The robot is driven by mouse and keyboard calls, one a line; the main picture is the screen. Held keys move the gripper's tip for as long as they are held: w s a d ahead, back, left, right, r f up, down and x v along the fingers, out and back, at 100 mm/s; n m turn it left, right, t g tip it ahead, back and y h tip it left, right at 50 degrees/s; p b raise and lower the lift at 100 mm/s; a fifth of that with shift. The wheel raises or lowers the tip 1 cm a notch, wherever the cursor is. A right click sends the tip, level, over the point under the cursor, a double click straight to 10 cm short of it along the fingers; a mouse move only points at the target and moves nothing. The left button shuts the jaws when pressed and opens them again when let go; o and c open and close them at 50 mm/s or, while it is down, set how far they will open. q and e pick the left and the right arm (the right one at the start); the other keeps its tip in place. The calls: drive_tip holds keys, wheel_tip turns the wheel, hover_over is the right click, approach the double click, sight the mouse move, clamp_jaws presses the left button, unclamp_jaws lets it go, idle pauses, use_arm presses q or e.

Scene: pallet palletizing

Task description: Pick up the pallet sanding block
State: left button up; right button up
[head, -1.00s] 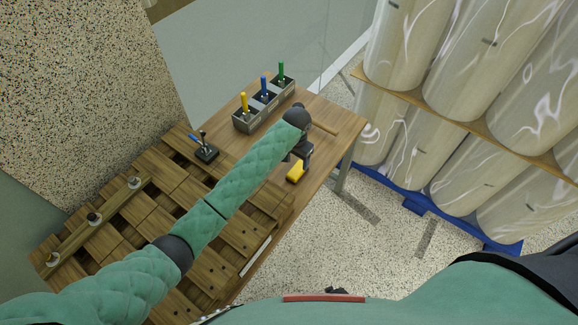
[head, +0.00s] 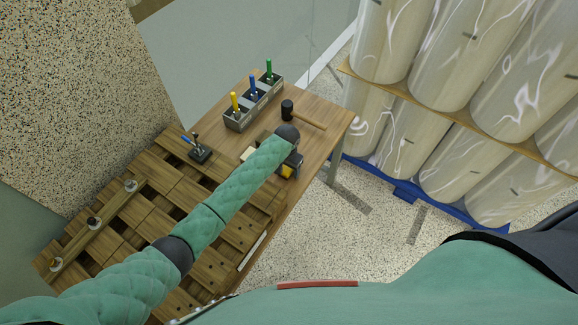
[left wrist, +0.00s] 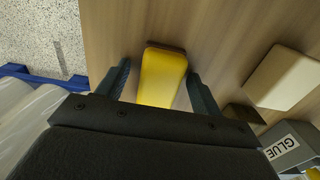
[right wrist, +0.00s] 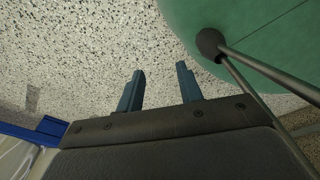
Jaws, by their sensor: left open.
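The sanding block looks to be the yellow block with a brown underside on the wooden table; it shows in the left wrist view (left wrist: 163,78) and partly in the head view (head: 287,171). My left gripper (left wrist: 158,69) is open above it, with one finger on each side of the yellow block in the picture. Whether the fingers touch it I cannot tell. In the head view my left gripper (head: 291,161) hides part of the block. My right gripper (right wrist: 160,71) has its fingers apart and empty over the speckled floor.
A cream block (left wrist: 285,78) lies beside the yellow one. A mallet (head: 287,110) and a grey bin (head: 237,121) with coloured items stand farther back. A wooden pallet (head: 165,170) is to the left. Racked pale rolls (head: 440,150) stand right of the table.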

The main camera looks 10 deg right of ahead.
use_arm(q)
drive_tip(key=c, duration=1.1)
use_arm(e)
drive_tip(key=shift+s, duration=0.1)
use_arm(q)
drive_tip(key=shift+r, duration=0.1)
